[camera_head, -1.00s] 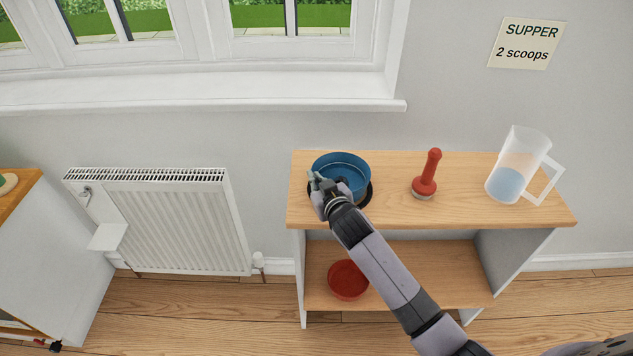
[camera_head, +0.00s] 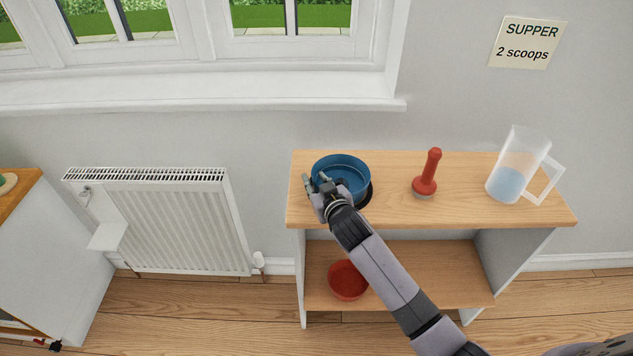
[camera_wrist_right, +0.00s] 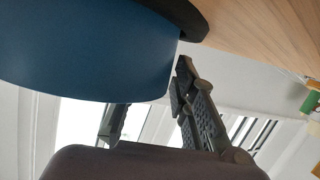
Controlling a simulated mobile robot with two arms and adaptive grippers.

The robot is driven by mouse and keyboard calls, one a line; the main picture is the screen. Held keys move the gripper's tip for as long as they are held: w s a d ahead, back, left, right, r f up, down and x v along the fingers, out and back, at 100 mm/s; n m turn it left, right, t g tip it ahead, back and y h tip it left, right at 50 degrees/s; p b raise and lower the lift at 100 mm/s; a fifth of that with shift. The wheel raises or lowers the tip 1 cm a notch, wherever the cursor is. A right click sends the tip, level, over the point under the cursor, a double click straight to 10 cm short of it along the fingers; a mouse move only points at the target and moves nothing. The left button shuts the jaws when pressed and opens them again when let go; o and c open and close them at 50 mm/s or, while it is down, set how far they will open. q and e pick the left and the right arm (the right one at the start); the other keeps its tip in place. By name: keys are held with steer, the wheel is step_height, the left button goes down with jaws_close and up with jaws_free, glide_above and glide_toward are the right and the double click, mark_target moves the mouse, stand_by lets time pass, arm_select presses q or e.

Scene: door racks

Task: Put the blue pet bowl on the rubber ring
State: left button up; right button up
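The blue pet bowl (camera_head: 343,163) stands upright at the left end of the wooden shelf top. The black rubber ring (camera_head: 368,196) shows as a dark curve beneath its right side; the rest is hidden by the bowl and my arm. In the right wrist view the bowl's blue wall (camera_wrist_right: 90,50) rests against the black ring (camera_wrist_right: 195,18). My right gripper (camera_head: 316,181) is open at the bowl's near left side. Its two fingers (camera_wrist_right: 150,112) stand apart in the wrist view, with no bowl wall visibly pinched between them. My left gripper is not in view.
On the shelf top, a red-handled tool (camera_head: 426,176) stands right of the bowl and a clear jug (camera_head: 514,170) farther right. A red bowl (camera_head: 347,281) sits on the lower shelf. A radiator (camera_head: 175,225) is left, and a window sill (camera_head: 200,104) behind.

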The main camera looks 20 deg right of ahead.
steer(key=shift+s+r, duration=0.1)
steer(key=shift+r, duration=0.05)
steer(key=v, duration=1.1)
steer(key=shift+s+r, duration=0.15)
steer(key=shift+s, duration=0.25)
steer(key=shift+d, duration=0.1)
